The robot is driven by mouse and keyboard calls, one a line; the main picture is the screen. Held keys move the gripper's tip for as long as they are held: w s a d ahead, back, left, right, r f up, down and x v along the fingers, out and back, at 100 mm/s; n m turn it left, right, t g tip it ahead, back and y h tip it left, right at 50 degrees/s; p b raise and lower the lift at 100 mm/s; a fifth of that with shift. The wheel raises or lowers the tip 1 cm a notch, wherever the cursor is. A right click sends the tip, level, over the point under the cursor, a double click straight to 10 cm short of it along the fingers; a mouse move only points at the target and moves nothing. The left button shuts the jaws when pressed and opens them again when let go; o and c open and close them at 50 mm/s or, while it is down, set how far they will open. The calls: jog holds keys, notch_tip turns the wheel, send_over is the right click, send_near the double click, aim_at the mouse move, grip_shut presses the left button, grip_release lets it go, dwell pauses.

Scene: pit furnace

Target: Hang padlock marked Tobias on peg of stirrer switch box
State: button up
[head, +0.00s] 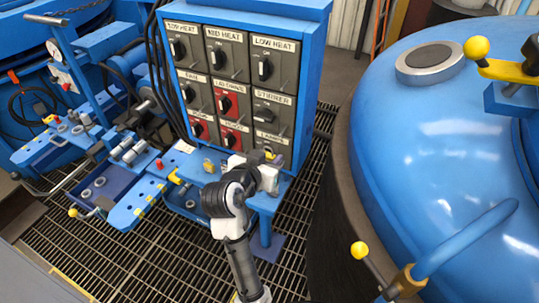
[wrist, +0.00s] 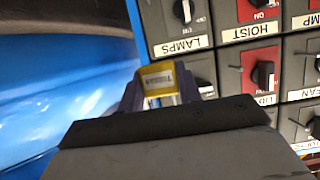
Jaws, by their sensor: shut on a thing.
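My gripper (head: 268,160) is shut on a yellow padlock (wrist: 157,80), which shows between its fingers in the wrist view. A white label with small dark print is on the padlock's face; I cannot read the name. The stirrer switch box (head: 272,115) is grey with a black knob, in the right column between LOW HEAT and LAMPS. In the wrist view the padlock and gripper partly cover a grey box (wrist: 203,68) beside LAMPS. I cannot make out the peg.
The blue switch cabinet (head: 320,40) holds several grey and red switch boxes. Another yellow padlock (head: 208,165) sits on the blue bench left of my gripper. The large blue furnace lid (head: 430,140) is close on the right. Grating (head: 135,265) covers the floor.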

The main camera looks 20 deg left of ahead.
aim_at(288, 137)
jog(key=shift+w+d, duration=0.1)
jog(key=shift+d, duration=0.05)
jog(key=shift+w+d+f+b, duration=0.1)
jog(key=shift+w+f+b, duration=0.1)
jog(key=shift+w, duration=1.1)
jog(key=shift+w+a+f+b, duration=0.1)
jog(key=shift+w+f+b, duration=0.05)
jog(key=shift+w, duration=1.2)
jog(key=shift+w+d+f+b, duration=0.1)
jog(key=shift+w+f+b, duration=0.1)
jog(key=shift+w, duration=1.1)
jog(key=o, duration=1.1)
jog(key=shift+w, duration=0.1)
jog(key=shift+d, duration=0.15)
jog(key=b+v, duration=0.2)
jog(key=v, duration=1.2)
jog(key=shift+a+b, duration=0.2)
jog(key=shift+b, duration=0.1)
